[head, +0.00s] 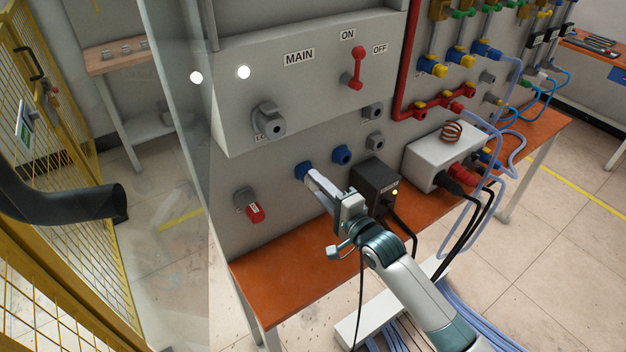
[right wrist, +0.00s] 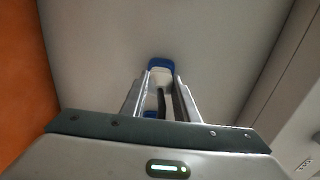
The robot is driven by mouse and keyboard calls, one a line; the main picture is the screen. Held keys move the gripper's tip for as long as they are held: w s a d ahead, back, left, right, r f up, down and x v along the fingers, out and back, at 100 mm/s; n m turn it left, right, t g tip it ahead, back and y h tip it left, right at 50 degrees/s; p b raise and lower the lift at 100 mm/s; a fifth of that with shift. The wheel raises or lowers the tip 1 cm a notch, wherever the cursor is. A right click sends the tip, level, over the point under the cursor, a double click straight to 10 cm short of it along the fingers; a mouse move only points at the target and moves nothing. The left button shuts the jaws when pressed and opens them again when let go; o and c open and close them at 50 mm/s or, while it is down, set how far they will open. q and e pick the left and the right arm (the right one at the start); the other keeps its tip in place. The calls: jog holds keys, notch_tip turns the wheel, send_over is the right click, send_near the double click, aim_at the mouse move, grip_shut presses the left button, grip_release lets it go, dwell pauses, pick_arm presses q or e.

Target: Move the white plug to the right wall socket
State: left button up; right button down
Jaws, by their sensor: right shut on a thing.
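Two blue wall sockets sit low on the grey panel. My right gripper (head: 318,186) is at the left blue socket (head: 303,171), and the right blue socket (head: 342,154) is free. In the right wrist view, my right gripper's fingers (right wrist: 160,95) are shut on the white plug (right wrist: 160,77). The plug's front is against the blue socket (right wrist: 160,62); how deep it sits I cannot tell. A dark cord hangs from the plug between the fingers. In the head view the fingers mostly hide the plug. My left gripper is not in view.
A black box (head: 374,186) with a lit lamp stands on the orange bench (head: 262,270) just right of my gripper. A white box (head: 425,160) with a copper coil and cables is farther right. A grey socket with a red plug (head: 255,213) is to the left.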

jog(key=shift+p+v, duration=0.35)
jog(key=shift+v, duration=0.55)
jog(key=p+v, duration=0.2)
jog(key=v, duration=0.2)
jog(key=shift+r, duration=0.1)
dwell(0.4)
jog(key=shift+s, duration=0.15)
